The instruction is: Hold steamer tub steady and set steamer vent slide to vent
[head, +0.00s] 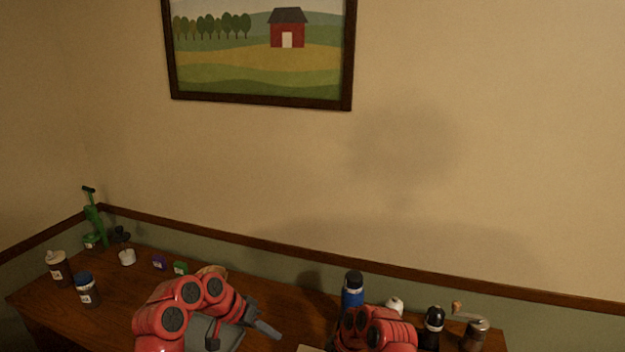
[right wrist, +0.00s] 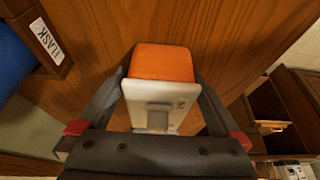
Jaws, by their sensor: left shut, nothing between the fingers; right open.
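In the right wrist view, an orange block-shaped thing with a white face (right wrist: 152,95), which looks like the steamer tub, sits on the wood surface. A grey tab (right wrist: 157,121), perhaps the vent slide, shows on the white face; its setting is unclear. My right gripper (right wrist: 161,76) is open, with one finger on each side of the tub; I cannot tell whether they touch it. In the head view my left gripper (head: 264,329) is shut and empty above the counter. The tub cannot be made out in the head view, and my right arm hides its own gripper there.
A holder labelled FLASK (right wrist: 48,42) stands left of the right gripper. A blue bottle (head: 353,291), black-topped bottle (head: 433,327) and grinder (head: 474,335) stand at the right.

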